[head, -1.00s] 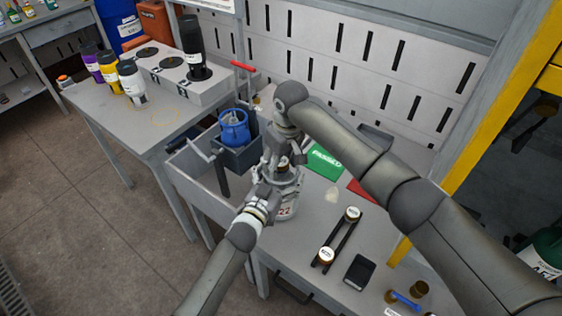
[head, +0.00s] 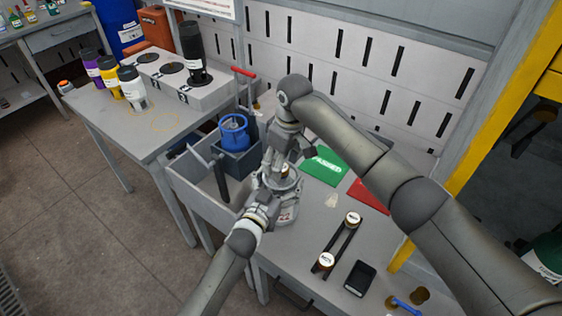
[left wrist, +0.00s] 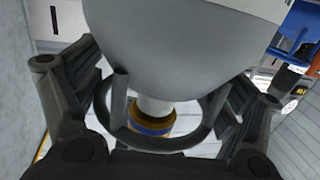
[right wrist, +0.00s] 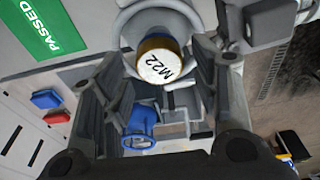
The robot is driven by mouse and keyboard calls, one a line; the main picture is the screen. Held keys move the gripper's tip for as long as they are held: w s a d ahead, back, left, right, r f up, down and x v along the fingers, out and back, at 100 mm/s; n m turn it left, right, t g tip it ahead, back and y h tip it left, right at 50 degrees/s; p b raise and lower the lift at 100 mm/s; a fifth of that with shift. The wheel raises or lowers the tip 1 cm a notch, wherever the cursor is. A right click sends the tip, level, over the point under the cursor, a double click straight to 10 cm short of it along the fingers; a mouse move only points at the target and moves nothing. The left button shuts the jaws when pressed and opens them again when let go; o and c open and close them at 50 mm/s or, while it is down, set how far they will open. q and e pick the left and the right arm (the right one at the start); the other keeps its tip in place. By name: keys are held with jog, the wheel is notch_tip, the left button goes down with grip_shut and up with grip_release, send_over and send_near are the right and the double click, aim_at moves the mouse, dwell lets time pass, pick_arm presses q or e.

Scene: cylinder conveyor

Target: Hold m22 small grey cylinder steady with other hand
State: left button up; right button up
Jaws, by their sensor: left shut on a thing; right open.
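The m22 small grey cylinder (head: 287,213) stands upright on the workbench, partly hidden by my arms. My left gripper (head: 268,203) is shut on its grey body from the front left. The left wrist view shows the cylinder's rounded grey body (left wrist: 185,45), its guard ring and a brass cap with a blue band between the fingers. My right gripper (head: 284,158) is open above the cylinder's top. In the right wrist view the white M22 cap (right wrist: 160,64) lies between its spread fingers, with the grey ring around it. I cannot tell whether a right finger touches the cap.
A grey tray with a blue cylinder (head: 234,132) is behind left. A green PASSED mat (head: 325,166) and a red mat (head: 369,195) lie to the right. A black rack with two caps (head: 340,244) and a dark device (head: 360,278) are in front right.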

jog(key=n, duration=0.3)
dwell(0.4)
jog(key=shift+n, duration=0.4)
jog(key=n+g, duration=0.1)
jog(key=n, duration=0.2)
jog(key=shift+n, duration=1.1)
jog(key=shift+n+g, duration=0.3)
jog(key=shift+n, duration=0.9)
jog(key=n, duration=0.3)
jog(key=shift+n+g, duration=0.3)
